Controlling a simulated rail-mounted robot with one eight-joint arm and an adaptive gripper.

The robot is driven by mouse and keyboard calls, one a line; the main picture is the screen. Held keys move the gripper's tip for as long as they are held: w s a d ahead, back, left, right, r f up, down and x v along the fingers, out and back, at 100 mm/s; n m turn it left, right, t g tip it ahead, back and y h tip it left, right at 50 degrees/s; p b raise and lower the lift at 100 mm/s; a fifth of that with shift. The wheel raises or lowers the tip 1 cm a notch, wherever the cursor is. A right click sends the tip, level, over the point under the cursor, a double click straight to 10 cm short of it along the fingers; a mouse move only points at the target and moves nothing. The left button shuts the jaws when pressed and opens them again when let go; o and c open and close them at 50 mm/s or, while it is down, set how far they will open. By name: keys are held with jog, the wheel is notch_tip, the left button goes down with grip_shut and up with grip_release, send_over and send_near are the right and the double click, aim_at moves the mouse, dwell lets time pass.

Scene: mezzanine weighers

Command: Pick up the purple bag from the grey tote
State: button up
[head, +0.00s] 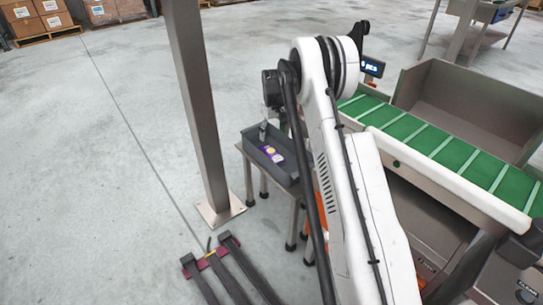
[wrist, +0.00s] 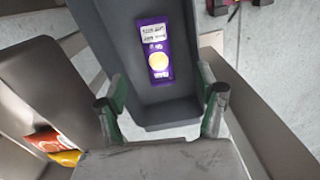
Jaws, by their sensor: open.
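The purple bag (wrist: 155,55) lies flat in the grey tote (wrist: 172,108), with a white label and a yellow round mark on it. In the head view the bag (head: 272,154) shows small inside the tote (head: 251,137), which stands on a small metal table (head: 292,187). My gripper (wrist: 161,104) is open and empty in the wrist view. Its two green-padded fingers are spread wide across the near end of the tote, with the bag ahead of them and apart from them. In the head view my arm hides part of the tote's right side.
A steel column (head: 199,110) stands left of the table. A green cleated conveyor (head: 436,146) with a steel hopper is on the right. A metal bin (wrist: 30,100) holding orange and yellow packets (wrist: 50,143) shows at left. Pallet-truck forks (head: 233,271) lie on the floor.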

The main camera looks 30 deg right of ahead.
aim_at(274, 154)
notch_tip(274, 154, down, 8)
jog(key=shift+r+b, duration=0.15)
jog(key=shift+b, duration=0.9)
jog(key=shift+s+d+f+b, duration=0.15)
jog(key=shift+f+b, duration=0.45)
jog(key=shift+f, duration=0.7)
jog(key=shift+w+d+f+b, duration=0.15)
jog(key=shift+f+b, duration=0.45)
jog(key=shift+f, duration=0.7)
jog(key=shift+s, duration=0.1)
jog(key=shift+c, duration=0.3)
jog(key=c, duration=1.2)
jog(key=shift+r, duration=0.2)
